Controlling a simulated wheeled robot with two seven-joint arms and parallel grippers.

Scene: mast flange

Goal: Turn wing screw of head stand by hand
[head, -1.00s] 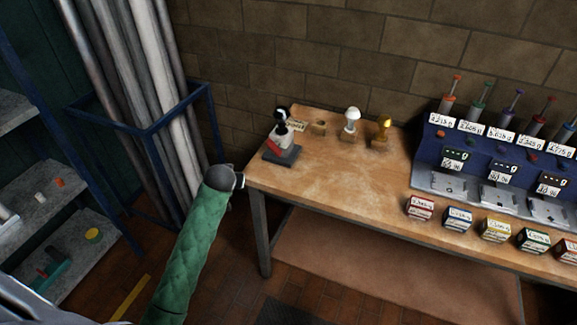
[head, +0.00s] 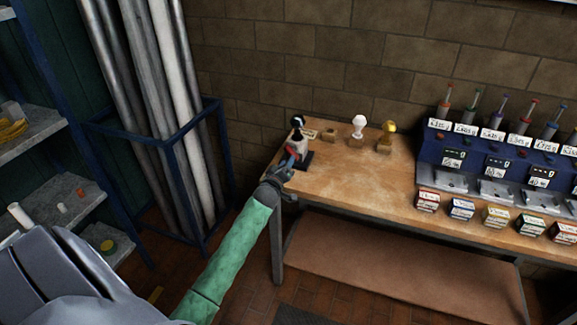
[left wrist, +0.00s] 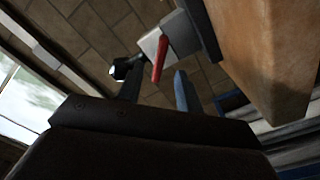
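The head stand (head: 300,143) is at the left end of the wooden table, with a dark round top, a pale body and a dark base. A red part (head: 291,150) shows on its near left side; I cannot make out whether this is the wing screw. My left gripper (head: 285,166) is at the table's left edge, close to the stand, and partly covers its lower side. In the left wrist view the fingers are apart and empty (left wrist: 157,84). The red part (left wrist: 160,57) lies ahead between them, with the pale body (left wrist: 152,42) behind it. My right gripper is out of view.
A white knob (head: 359,127) and a gold one (head: 388,132) stand on blocks right of the stand. A blue rack (head: 432,140) and small boxes fill the table's right. A blue frame (head: 215,150) with metal pipes stands left of the table. The table's middle front is clear.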

